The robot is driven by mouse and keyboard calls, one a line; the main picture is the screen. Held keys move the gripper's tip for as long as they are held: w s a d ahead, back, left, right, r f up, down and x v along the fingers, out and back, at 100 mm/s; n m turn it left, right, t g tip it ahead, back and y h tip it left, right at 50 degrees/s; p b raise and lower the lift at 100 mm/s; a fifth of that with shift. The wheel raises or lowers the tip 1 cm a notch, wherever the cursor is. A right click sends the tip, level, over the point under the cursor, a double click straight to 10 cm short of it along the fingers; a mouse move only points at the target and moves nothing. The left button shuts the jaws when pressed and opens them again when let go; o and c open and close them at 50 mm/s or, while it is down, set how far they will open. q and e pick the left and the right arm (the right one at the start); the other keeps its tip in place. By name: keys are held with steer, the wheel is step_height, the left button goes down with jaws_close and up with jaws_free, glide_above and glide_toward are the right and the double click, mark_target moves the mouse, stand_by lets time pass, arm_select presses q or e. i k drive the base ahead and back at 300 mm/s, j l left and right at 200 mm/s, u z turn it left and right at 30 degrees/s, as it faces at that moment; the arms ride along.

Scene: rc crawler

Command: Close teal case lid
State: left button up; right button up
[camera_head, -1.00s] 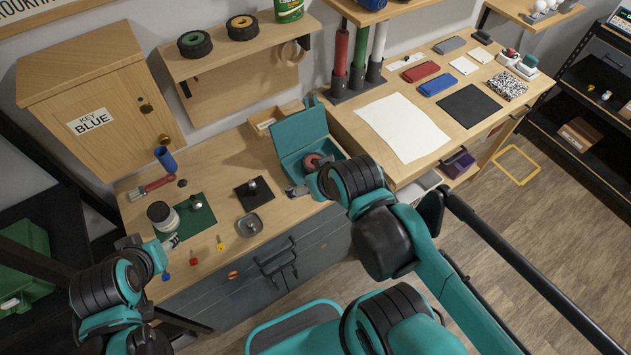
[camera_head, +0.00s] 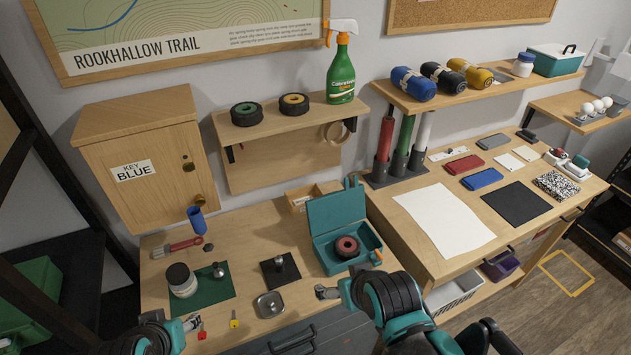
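The teal case (camera_head: 378,243) stands on the workbench with its lid (camera_head: 337,212) raised and leaning back. A wheel with a black tyre and reddish hub (camera_head: 347,246) lies inside the case. My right gripper (camera_head: 322,292) is in front of the case, to the right of a small metal dish, apart from the lid. It looks empty, but its finger gap is too small to read. My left gripper (camera_head: 190,322) is at the bench's front left, near the green mat, partly cut off by the frame bottom. Its finger state is unclear.
A metal dish (camera_head: 269,304), a black mat (camera_head: 270,273) with a metal part and a green mat (camera_head: 215,292) with a jar (camera_head: 181,280) lie left of the case. A small wooden box (camera_head: 303,201) stands behind it. The higher desk (camera_head: 405,245) borders its right side.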

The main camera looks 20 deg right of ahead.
mark_target(327, 212)
steer(key=l+u, duration=0.2)
steer(key=l, duration=1.2)
steer(key=i+l, duration=0.1)
steer(key=u, duration=0.05)
